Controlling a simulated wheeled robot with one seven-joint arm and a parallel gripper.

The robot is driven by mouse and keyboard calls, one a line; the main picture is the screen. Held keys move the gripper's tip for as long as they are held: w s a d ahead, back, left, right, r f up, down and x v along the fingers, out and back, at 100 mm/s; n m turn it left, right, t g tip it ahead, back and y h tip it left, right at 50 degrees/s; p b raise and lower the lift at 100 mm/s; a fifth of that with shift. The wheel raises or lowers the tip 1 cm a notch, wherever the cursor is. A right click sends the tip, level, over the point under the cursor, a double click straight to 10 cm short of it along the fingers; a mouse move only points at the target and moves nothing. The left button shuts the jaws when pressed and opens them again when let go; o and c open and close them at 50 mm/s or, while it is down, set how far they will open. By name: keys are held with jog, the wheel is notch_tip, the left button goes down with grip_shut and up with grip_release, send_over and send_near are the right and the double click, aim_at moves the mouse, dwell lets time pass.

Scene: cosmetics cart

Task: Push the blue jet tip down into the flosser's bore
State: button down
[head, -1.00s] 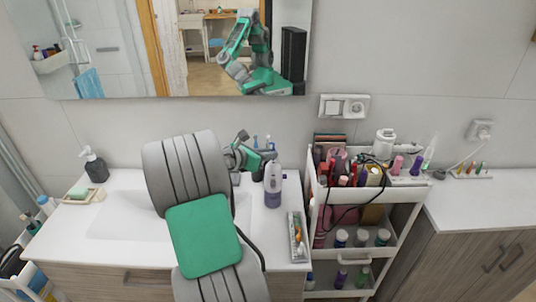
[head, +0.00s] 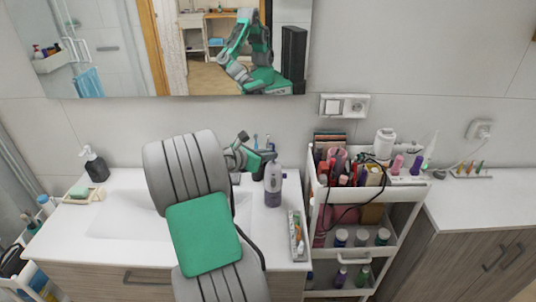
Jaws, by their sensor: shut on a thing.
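The flosser (head: 273,190), white above and purple-grey below, stands upright on the white counter to the right of my arm. My gripper (head: 270,158) is at the flosser's top, just above and touching or nearly touching it. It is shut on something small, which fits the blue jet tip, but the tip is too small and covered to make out. The bore is hidden under my gripper, so how deep the tip sits cannot be told.
A narrow tray (head: 297,236) with small items lies right of the flosser. The loaded cart (head: 318,262) stands farther right. Blue-topped items (head: 256,140) are behind my gripper. A soap dispenser (head: 95,165) and soap dish (head: 83,195) are at left.

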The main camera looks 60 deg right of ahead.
jog(key=shift+f, duration=1)
jog(key=c, duration=1.3)
grip_release()
jog(key=b+v, duration=0.2)
jog(key=v, duration=0.5)
jog(key=shift+w+a+r, duration=0.1)
jog(key=shift+a+r, duration=0.05)
jog(key=shift+a, duration=0.2)
